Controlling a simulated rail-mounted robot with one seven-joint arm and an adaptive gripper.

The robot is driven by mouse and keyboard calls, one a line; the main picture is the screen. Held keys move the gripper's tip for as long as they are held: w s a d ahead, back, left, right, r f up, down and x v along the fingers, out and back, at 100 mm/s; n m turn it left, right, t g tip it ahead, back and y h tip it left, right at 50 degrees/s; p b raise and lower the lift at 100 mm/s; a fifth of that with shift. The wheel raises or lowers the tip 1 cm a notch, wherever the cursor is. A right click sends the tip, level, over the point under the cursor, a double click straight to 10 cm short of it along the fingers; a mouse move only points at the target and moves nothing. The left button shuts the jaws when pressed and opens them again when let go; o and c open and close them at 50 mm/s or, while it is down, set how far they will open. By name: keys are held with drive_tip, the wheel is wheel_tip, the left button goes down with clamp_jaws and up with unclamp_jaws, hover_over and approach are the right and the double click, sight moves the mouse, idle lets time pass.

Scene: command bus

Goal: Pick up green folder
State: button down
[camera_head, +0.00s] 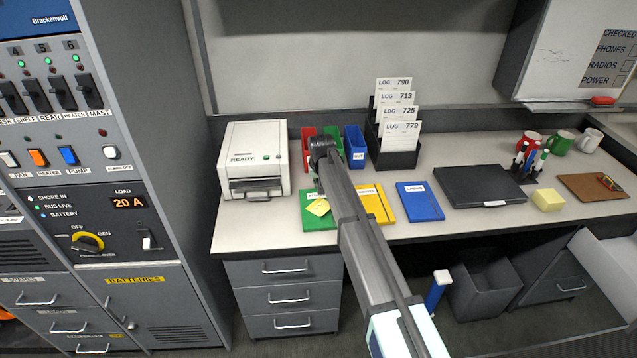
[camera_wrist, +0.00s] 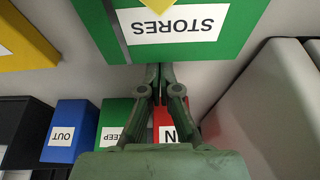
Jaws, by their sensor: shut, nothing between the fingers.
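The green folder (camera_head: 310,223) lies flat on the desk at the left of a row of folders, with a yellow sticky note (camera_head: 318,207) on it. My arm covers part of its right side in the head view. In the wrist view the folder (camera_wrist: 235,15) fills the top, with an upside-down STORES label. My gripper (camera_wrist: 159,70) is shut and empty, its fingertips at the folder's back edge in the picture. I cannot tell whether they touch it. In the head view the fingers are hidden behind my wrist.
A yellow folder (camera_head: 380,207) and a blue folder (camera_head: 419,202) lie to the right. A white printer (camera_head: 254,160) stands left. Red (camera_head: 307,146), green and blue (camera_head: 354,147) bins stand behind, beside a black rack (camera_head: 397,160) of log cards. A closed laptop-like case (camera_head: 480,186) lies further right.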

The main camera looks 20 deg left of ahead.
sight(321, 201)
drive_tip(key=s+d, duration=0.1)
drive_tip(key=s, duration=0.1)
drive_tip(key=s+d, duration=0.1)
drive_tip(key=s, duration=0.2)
drive_tip(key=s+d, duration=0.2)
drive_tip(key=s, duration=0.1)
drive_tip(key=shift+b, duration=0.4)
drive_tip(key=shift+w+a, duration=0.1)
drive_tip(key=shift+w, duration=0.05)
